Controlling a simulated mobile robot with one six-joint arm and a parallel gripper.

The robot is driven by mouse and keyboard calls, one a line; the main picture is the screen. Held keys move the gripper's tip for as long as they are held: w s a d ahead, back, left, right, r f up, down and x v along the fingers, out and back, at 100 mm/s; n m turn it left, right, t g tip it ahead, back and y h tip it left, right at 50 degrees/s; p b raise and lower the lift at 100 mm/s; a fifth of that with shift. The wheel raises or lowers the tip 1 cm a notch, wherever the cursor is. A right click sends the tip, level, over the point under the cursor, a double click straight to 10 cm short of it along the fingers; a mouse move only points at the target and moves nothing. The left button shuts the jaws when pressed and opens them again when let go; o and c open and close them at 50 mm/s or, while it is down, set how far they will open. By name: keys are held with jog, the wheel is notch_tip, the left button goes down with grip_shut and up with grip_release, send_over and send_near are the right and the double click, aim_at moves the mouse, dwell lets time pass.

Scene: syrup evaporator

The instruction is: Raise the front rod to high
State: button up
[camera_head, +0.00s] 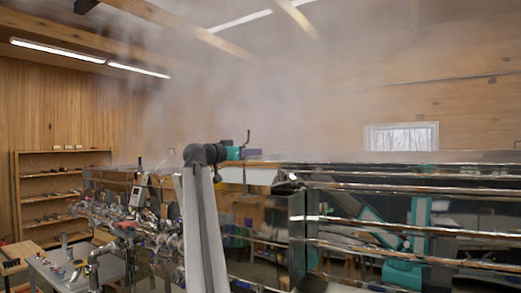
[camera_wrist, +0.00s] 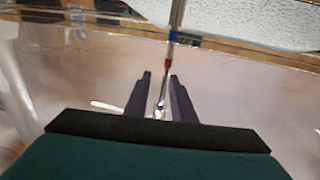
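The thin metal rod (camera_wrist: 174,20), with a blue band and a red band, runs down from the top of the wrist view. Its lower part passes into the gap between the dark fingers of my gripper (camera_wrist: 161,77). The fingers stand apart with clear space on both sides of the rod, so my gripper is open. The rod's lower end looks shiny near the gripper's palm. I cannot tell its depth between the fingers. In the head view my teal wrist (camera_head: 233,153) is above the evaporator's edge; the fingers are not clear there.
The shiny metal evaporator (camera_head: 400,205) with long horizontal pipes fills the right side. Valves and fittings (camera_head: 120,220) crowd the left front. A wooden shelf (camera_head: 60,155) stands against the left wall. Steam hangs over everything. A pale, foamy surface (camera_wrist: 250,22) lies beyond the rim in the wrist view.

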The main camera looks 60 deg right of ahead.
grip_shut()
jog(key=shift+r+b, duration=0.6)
jog(key=shift+r, duration=0.9)
jog(key=shift+o, duration=0.3)
grip_release()
jog(key=shift+s+r, duration=0.1)
jog(key=shift+a, duration=0.1)
